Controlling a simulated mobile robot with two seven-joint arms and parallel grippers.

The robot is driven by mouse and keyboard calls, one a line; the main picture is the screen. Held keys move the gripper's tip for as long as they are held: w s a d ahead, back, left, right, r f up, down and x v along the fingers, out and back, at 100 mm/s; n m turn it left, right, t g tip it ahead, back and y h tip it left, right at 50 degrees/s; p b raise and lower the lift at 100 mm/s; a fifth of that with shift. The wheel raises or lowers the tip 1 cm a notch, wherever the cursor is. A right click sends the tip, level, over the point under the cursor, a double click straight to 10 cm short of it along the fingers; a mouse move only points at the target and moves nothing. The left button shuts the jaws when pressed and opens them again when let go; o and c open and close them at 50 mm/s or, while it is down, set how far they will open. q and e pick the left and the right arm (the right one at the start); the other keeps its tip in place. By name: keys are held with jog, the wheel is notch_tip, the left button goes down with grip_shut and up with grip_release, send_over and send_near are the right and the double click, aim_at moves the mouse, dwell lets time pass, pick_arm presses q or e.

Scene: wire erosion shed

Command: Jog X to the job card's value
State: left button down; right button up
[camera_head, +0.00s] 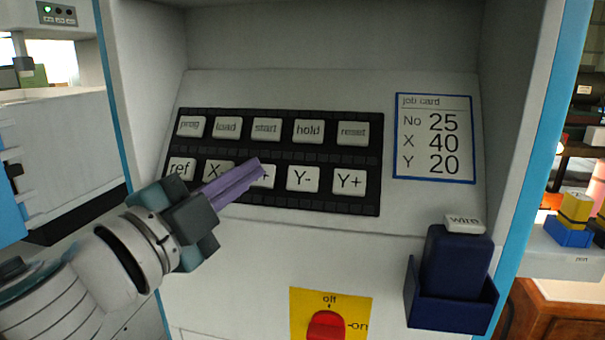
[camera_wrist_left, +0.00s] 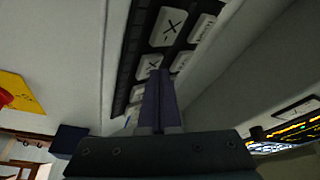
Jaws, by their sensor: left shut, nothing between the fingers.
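The job card (camera_head: 434,138) on the panel's right reads No 25, X 40, Y 20. The X- key (camera_head: 213,170) is in the lower row of the keypad, partly behind my left gripper. The X+ key (camera_head: 265,181) is mostly hidden behind the fingers; only its edge and plus sign show. My left gripper (camera_head: 256,164) is shut and empty, its purple fingertips over the X+ key. In the left wrist view the fingertips (camera_wrist_left: 158,74) lie beside a key marked X (camera_wrist_left: 148,68). I cannot tell whether they touch it. My right gripper is not in view.
Y- (camera_head: 303,179) and Y+ (camera_head: 349,181) keys sit right of the fingers, with start (camera_head: 266,129) and hold (camera_head: 308,131) above. A red switch (camera_head: 326,326) is below. A dark blue wire holder (camera_head: 452,285) juts out lower right. A lit display (camera_wrist_left: 292,130) shows partly.

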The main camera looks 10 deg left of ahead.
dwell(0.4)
pick_arm(q)
jog(key=shift+s+r+p, duration=0.45)
jog(key=shift+s+p, duration=0.2)
jog(key=shift+p, duration=0.05)
jog(key=shift+w+f, duration=0.15)
jog(key=shift+w+f, duration=0.1)
jog(key=shift+w, duration=0.1)
jog(key=shift+w+f+b, duration=0.25)
jog(key=shift+w+b, duration=0.05)
jog(key=shift+b, duration=0.25)
dwell(0.6)
dwell(0.3)
jog(key=shift+s+r+p, duration=0.5)
jog(key=shift+s+p, duration=0.15)
